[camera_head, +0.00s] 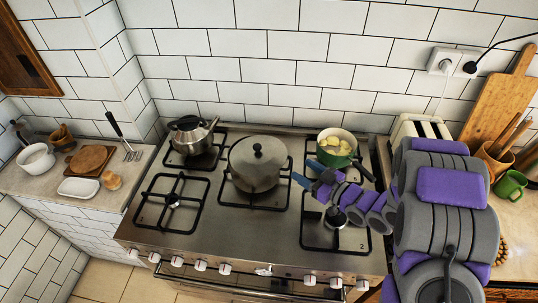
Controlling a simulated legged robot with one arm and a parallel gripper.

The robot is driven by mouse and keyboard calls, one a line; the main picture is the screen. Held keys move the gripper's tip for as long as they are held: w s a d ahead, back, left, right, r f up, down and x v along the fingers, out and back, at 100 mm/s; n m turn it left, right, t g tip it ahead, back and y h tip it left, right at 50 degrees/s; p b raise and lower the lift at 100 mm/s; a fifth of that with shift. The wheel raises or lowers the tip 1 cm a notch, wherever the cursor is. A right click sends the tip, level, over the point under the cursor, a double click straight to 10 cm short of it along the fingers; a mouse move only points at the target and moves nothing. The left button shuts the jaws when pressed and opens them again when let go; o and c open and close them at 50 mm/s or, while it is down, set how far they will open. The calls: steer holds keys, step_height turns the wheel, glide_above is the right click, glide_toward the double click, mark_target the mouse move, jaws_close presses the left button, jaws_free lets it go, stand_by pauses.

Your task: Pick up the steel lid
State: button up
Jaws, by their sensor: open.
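The steel lid (250,163) lies on a grey pot (257,186) in the middle of the stove. It has a dark round knob (258,150) on top. My gripper (306,172) is to the right of the lid, with its blue fingertips pointing left towards it. The fingers are spread and nothing shows between them. They appear apart from the lid; their height relative to it is hard to judge.
A green pot (324,156) with pale food stands just behind my gripper. A kettle (188,137) stands at the stove's back left. The front-left burner (173,204) is bare. A toaster (415,129) and cutting board (495,100) stand at right.

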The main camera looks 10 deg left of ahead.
steer(key=a+y, duration=0.1)
steer(key=a, duration=0.2)
steer(key=b, duration=0.2)
glide_toward(258, 145)
steer(key=x, duration=0.2)
steer(key=f+x, duration=0.1)
steer(key=x, duration=0.1)
steer(key=shift+w, duration=0.25)
steer(key=shift+s+r+b+x, duration=0.15)
steer(key=shift+b+x, duration=0.25)
steer(key=shift+x, duration=0.7)
steer(key=shift+s+r+b+x, duration=0.15)
steer(key=shift+b+x, duration=0.25)
steer(key=shift+x, duration=1.75)
steer(key=shift+s+d+r, duration=0.1)
steer(key=shift+s+d, duration=0.1)
steer(key=c, duration=0.4)
steer(key=shift+a, duration=0.15)
jaws_close()
